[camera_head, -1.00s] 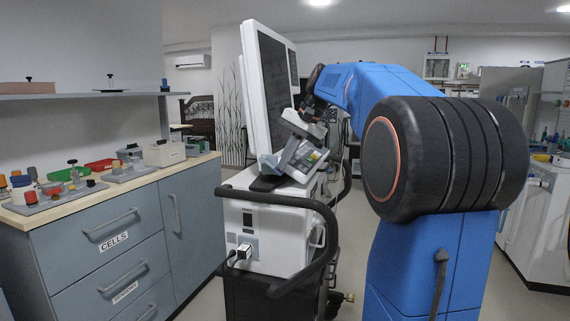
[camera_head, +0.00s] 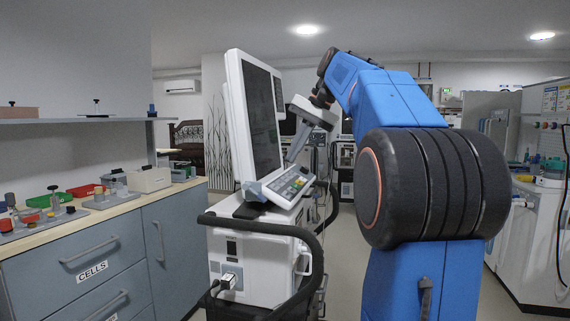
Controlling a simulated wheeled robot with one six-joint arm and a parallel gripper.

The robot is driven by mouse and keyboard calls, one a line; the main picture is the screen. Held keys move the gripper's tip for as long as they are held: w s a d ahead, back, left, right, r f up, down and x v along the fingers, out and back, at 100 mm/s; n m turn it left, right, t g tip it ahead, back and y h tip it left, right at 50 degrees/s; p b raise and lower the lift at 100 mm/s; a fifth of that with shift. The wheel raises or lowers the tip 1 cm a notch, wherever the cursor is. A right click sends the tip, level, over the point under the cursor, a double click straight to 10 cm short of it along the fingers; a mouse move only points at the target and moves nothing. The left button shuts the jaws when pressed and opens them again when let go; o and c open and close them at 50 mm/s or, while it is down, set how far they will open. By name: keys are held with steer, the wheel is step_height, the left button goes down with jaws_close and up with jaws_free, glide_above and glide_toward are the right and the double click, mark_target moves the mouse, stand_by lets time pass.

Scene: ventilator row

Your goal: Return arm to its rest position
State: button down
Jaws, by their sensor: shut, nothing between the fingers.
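My blue and black arm stands at the right, with its forearm reaching up and to the left. My gripper (camera_head: 297,146) hangs from the wrist, pointing down, shut and empty. It is just above and beside the tilted control panel (camera_head: 290,186) of the ventilator. The ventilator (camera_head: 262,262) is a white unit on a dark cart with a black handle. Its tall screen (camera_head: 256,118) stands left of my gripper. Whether the fingertips touch the panel is hard to tell.
A grey cabinet (camera_head: 88,268) with a wooden top stands at the left, bearing trays and small parts. A shelf (camera_head: 70,122) is above it. White equipment (camera_head: 530,235) stands at the far right. Open floor lies between the cart and that equipment.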

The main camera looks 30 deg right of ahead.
steer(key=s+a+f+n, duration=0.2)
steer(key=s+a+f, duration=0.3)
steer(key=a+f, duration=0.25)
steer(key=s+a+f+n+h, duration=0.1)
steer(key=s+a+f+n, duration=0.1)
steer(key=s+f, duration=0.5)
steer(key=s+a+f+n+h, duration=0.1)
steer(key=s+a+f+n, duration=0.2)
steer(key=f, duration=1.1)
steer(key=s+a+f+n+h, duration=0.1)
steer(key=s+a+f+n, duration=0.2)
steer(key=s+a+f, duration=0.3)
steer(key=s+f, duration=0.4)
steer(key=s, duration=0.1)
steer(key=shift+f+t+h, duration=0.15)
steer(key=shift+t+h, duration=0.15)
steer(key=shift+s, duration=0.1)
